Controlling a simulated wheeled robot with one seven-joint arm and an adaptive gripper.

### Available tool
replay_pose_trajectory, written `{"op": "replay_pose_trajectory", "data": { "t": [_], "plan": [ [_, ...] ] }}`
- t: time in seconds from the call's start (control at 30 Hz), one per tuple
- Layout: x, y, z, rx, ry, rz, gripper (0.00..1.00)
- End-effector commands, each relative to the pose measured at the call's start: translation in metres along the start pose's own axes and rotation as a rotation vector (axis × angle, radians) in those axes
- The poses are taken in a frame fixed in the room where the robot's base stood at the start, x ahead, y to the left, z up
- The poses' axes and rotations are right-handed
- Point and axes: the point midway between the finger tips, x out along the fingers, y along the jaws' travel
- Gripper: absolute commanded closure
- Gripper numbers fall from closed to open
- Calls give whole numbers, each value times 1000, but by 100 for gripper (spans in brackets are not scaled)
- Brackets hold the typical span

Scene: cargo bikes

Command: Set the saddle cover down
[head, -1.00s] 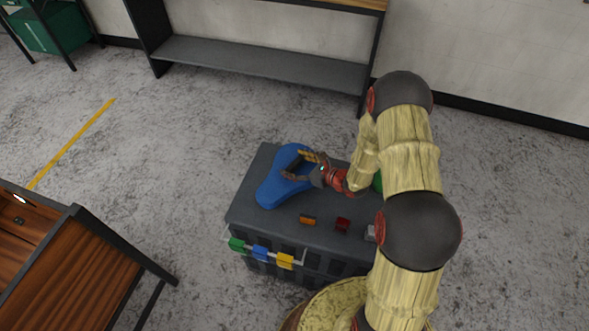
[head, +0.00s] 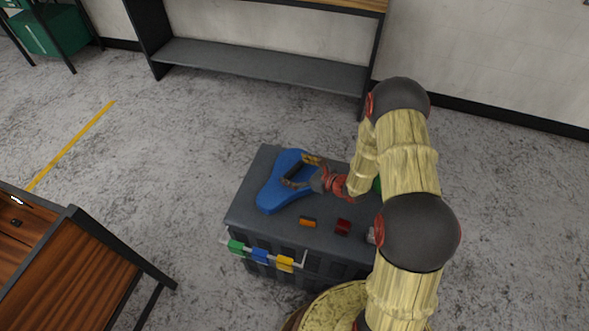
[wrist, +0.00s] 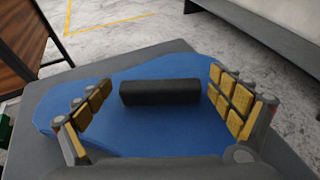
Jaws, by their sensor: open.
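The blue saddle cover (head: 272,193) lies flat on top of the dark grey crate (head: 246,212), toward its left side. A black bar-like grip (wrist: 160,92) runs across the top of the cover. The cover also fills the middle of the wrist view (wrist: 150,135). My gripper (head: 298,171) is open over the cover, coming from the right. In the wrist view its yellow-padded fingers (wrist: 160,98) stand wide apart, one on each side of the black grip, with gaps between.
An orange block (head: 308,222), a dark red block (head: 343,227) and a grey piece lie on the crate's front right. Green, blue and yellow clips (head: 260,256) hang on its front rail. A wooden bench (head: 85,265) stands left, a shelf (head: 260,68) behind. Floor between is clear.

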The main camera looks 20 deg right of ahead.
Motion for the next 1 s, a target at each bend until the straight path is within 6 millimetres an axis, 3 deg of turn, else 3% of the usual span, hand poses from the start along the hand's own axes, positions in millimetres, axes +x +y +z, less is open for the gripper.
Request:
{"op": "replay_pose_trajectory", "data": {
  "t": [0.27,0.8,1.0],
  "plan": [
    [-3,0,4,0,0,-1,7],
    [-102,-1,5,1,-1,-3,7],
    [-119,0,4,-1,-1,1,7]
  ]
}}
